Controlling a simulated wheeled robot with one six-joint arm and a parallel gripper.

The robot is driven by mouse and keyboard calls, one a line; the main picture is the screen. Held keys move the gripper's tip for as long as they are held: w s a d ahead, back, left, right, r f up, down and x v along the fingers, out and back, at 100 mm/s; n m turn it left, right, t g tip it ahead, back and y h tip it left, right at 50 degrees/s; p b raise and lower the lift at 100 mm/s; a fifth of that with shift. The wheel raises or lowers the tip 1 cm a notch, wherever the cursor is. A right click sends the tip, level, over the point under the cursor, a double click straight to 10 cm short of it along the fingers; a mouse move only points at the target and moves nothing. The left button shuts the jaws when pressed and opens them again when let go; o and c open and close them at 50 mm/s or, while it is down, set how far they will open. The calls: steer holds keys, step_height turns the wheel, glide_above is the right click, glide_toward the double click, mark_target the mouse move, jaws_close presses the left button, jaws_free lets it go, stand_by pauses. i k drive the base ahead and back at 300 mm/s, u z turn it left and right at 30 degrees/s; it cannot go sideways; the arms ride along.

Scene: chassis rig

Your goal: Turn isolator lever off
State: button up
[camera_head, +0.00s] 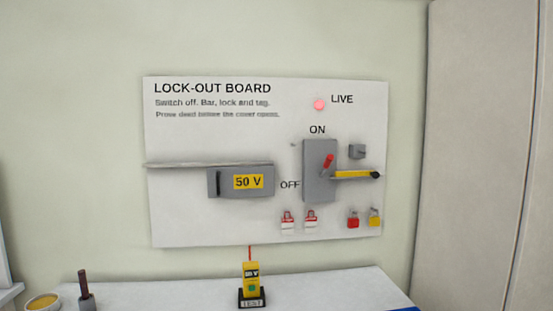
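The isolator is a grey box (317,190) on the right half of the white lock-out board (200,225). Its short red lever (327,163) points up and slightly right, towards the ON label above the box. The OFF label (290,185) is to the left of the box. The round LIVE lamp (319,104) looks pinkish red. A yellow bar with a black end (352,175) sticks out to the right, just below the lever. My gripper is not in view.
A grey 50 V box (240,181) sits left, below a thin ledge (205,164). Tags (288,221), red (353,219) and yellow (374,217) padlocks hang low. A yellow tester (250,277) and a dark-handled tool (85,290) stand on the white bench (340,288). A tall panel (470,150) stands right.

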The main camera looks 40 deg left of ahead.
mark_target(329, 159)
steer(key=u, duration=1)
steer(key=i, duration=0.9)
steer(key=u, duration=0.75)
